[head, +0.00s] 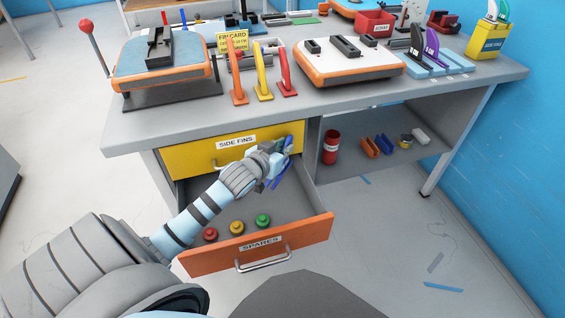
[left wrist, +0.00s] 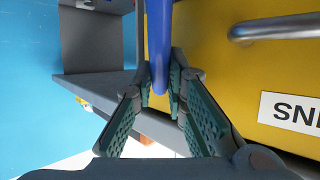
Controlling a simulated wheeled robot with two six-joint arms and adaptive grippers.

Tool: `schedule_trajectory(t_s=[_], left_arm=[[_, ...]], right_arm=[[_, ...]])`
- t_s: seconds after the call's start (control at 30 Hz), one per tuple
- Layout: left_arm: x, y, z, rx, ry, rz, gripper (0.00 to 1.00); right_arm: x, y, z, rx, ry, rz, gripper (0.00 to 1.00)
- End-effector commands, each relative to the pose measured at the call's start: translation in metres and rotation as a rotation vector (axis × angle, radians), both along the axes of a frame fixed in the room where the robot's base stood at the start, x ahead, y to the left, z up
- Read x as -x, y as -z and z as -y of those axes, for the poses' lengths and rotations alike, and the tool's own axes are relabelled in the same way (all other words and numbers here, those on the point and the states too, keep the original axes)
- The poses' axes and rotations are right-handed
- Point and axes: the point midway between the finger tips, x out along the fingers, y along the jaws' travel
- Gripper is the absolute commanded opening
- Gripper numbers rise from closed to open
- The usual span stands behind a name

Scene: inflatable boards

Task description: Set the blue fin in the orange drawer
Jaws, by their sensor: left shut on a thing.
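My left gripper (head: 281,158) is shut on the blue fin (head: 279,177), above the back right part of the open orange drawer (head: 213,259). In the left wrist view the blue fin (left wrist: 159,45) stands between the two fingers of my left gripper (left wrist: 166,78), with the yellow drawer front behind it. The orange drawer is labelled SPARES and is pulled out. A red knob (head: 210,234), a yellow knob (head: 237,227) and a green knob (head: 263,220) lie in it. My left arm hides part of its left side. My right gripper is not in view.
The shut yellow drawer (head: 185,160), labelled SIDE FINS, is right behind my gripper. The workbench top (head: 130,133) holds boards, upright fins and boxes. A shelf (head: 345,172) with a red can (head: 331,148) is to the right. The drawer's right part looks free.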

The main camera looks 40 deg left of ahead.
Motion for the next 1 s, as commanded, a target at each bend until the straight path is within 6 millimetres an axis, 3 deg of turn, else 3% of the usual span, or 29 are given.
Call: schedule_trajectory(t_s=[0.1,0.33,0.43,0.6,0.93,0.97,1.0], left_arm=[[0.000,0.029,0.001,0.003,-0.001,-0.002,0.00],[0.000,0.071,0.001,0.000,0.000,-0.002,0.00],[0.000,0.078,0.001,0.000,0.000,-0.002,0.00],[0.000,0.110,0.002,0.001,0.000,-0.002,0.00],[0.000,0.114,0.001,0.001,0.000,-0.003,0.00],[0.000,0.114,0.001,0.001,0.000,-0.003,0.16],[0.000,0.113,0.001,0.000,0.000,-0.003,0.22]], right_arm=[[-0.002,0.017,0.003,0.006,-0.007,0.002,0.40],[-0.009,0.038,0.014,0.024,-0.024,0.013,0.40],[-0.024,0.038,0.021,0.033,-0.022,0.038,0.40],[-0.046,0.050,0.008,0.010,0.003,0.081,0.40],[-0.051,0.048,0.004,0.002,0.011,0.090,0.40],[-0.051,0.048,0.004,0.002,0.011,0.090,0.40],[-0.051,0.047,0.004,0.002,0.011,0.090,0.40]])
